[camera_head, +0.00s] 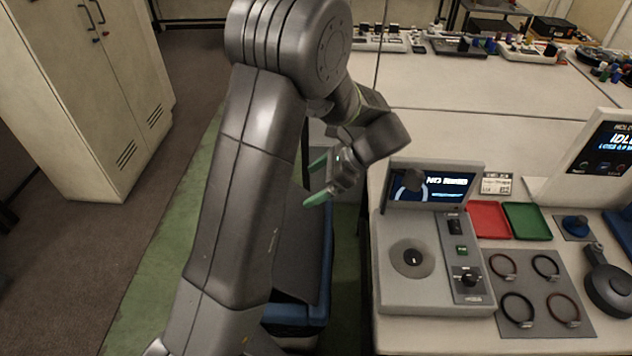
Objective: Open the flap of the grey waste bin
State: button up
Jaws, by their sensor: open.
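My gripper (314,181) hangs left of the workbench's left edge, its two green-tipped fingers apart with nothing between them. A plain grey surface (317,135) shows just behind the gripper, between my arm and the bench. It may be part of the grey waste bin, but my arm hides most of that area. I cannot make out the flap or its position. I cannot tell any contact between the fingers and the bin.
The workbench (440,130) stands at right, carrying a grey console (412,290), a red tray (488,220), a green tray (527,222) and a mat with several rings (540,295). A beige cabinet (95,110) stands at left.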

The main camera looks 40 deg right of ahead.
jog(key=v, duration=1.3)
jog(key=shift+s+r+b, duration=0.25)
jog(key=shift+s+b, duration=0.05)
jog(key=shift+b, duration=0.05)
jog(key=shift+w+d+f, duration=0.1)
jog(key=x, duration=1.3)
jog(key=shift+w+a+p, duration=0.2)
jog(key=shift+w+p, duration=0.1)
jog(key=shift+p, duration=0.05)
jog(key=shift+f, duration=0.1)
